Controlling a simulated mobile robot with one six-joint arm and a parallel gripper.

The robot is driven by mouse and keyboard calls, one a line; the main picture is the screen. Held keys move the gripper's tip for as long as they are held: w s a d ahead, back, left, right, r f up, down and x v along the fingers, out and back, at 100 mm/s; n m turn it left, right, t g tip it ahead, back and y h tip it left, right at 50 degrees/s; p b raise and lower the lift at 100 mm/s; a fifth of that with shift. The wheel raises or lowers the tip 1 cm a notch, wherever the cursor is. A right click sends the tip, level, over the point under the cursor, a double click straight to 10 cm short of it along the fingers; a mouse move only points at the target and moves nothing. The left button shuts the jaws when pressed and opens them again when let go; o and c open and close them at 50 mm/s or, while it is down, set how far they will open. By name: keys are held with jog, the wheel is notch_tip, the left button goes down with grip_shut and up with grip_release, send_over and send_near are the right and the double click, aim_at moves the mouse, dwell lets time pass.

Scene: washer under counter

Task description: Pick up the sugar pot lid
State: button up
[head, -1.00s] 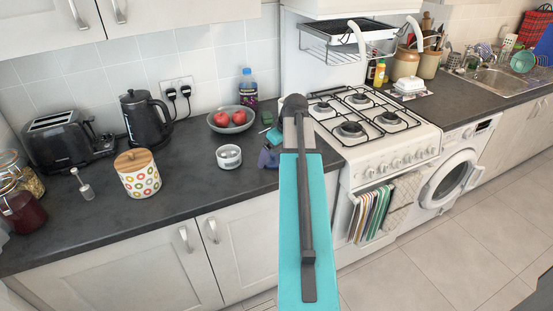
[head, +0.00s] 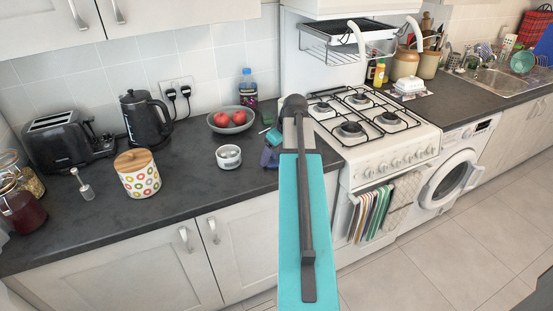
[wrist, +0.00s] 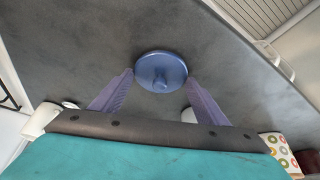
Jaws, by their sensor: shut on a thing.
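A blue round lid with a small knob (wrist: 161,67) shows in the wrist view, between the tips of my gripper's two purple fingers (wrist: 160,80). My gripper is shut on the lid, with a fingertip at either side of its rim. In the head view a purple part of my gripper (head: 270,157) shows at the counter's front edge, beside the stove. My own arm hides most of it, and I cannot make out the lid there. A small white round pot (head: 229,157) stands on the counter to the left of my gripper.
A dotted canister with a wooden lid (head: 138,174), a kettle (head: 147,120) and a toaster (head: 67,141) stand to the left. A bowl of red fruit (head: 233,120) and a bottle (head: 247,88) are behind. The gas stove (head: 375,125) is to the right.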

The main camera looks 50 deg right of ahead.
aim_at(274, 155)
jog(key=shift+r, duration=0.1)
jog(key=shift+r+b, duration=0.6)
jog(key=shift+r, duration=0.95)
jog(key=s+r+b, duration=0.1)
jog(key=s+b, duration=0.2)
jog(key=s, duration=1.3)
jog(key=shift+r, duration=0.35)
jog(key=shift+w+d, duration=0.1)
jog(key=w+a+r+n+y, duration=0.2)
jog(key=w+a+n, duration=0.3)
jog(key=w+a, duration=1.5)
jog(key=w+a+r+m, duration=0.1)
jog(key=w+a, duration=0.2)
jog(key=a, duration=0.6)
jog(key=w+a+r+m+h, duration=0.1)
jog(key=w+a+r+m, duration=0.1)
jog(key=a, duration=0.7)
jog(key=w+a+r+m+h, duration=0.1)
jog(key=w+a, duration=0.3)
jog(key=a, duration=0.5)
jog(key=shift+r+m, duration=0.15)
jog(key=shift+m, duration=0.35)
